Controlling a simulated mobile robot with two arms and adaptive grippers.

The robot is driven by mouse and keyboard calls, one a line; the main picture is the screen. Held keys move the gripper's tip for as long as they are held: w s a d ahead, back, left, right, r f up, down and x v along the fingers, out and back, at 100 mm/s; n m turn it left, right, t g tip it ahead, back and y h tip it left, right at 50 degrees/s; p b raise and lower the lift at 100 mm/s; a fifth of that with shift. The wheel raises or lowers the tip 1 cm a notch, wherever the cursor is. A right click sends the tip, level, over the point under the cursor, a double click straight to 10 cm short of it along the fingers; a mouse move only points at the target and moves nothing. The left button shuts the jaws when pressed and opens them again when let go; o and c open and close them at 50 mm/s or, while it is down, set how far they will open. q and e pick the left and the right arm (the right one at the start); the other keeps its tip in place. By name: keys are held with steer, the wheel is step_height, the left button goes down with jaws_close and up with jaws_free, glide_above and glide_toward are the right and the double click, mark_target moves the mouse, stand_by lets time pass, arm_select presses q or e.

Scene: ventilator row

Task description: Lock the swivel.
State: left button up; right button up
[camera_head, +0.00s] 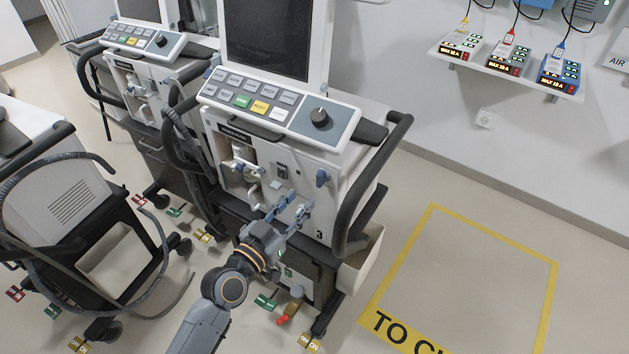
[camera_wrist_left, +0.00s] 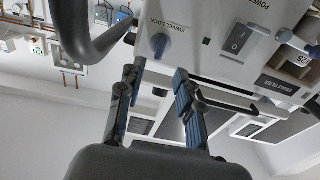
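The ventilator marked 3 (camera_head: 262,150) stands in the middle of the head view. Its swivel lock knob, a small blue-grey knob (camera_head: 321,177), is on the right of its front panel. The left wrist view, seen upside down, shows the knob (camera_wrist_left: 159,45) beside the label SWIVEL LOCK. My left gripper (camera_head: 290,211) is in front of that panel, lower and to the left of the knob in the head view. Its two blue-padded fingers (camera_wrist_left: 157,78) are apart with nothing between them. The knob appears beyond the gap, apart from the fingertips. My right gripper is not in view.
A black power rocker switch (camera_wrist_left: 239,39) is next to the knob. A black side handle (camera_head: 372,180) curves along the ventilator's right side. Other ventilators stand to the left, with hoses and coloured caster pedals. A yellow-outlined floor area (camera_head: 480,275) at right is clear.

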mark_target(317, 181)
arm_select(q)
steer(key=x, duration=0.8)
steer(key=shift+c, duration=0.2)
jaws_close()
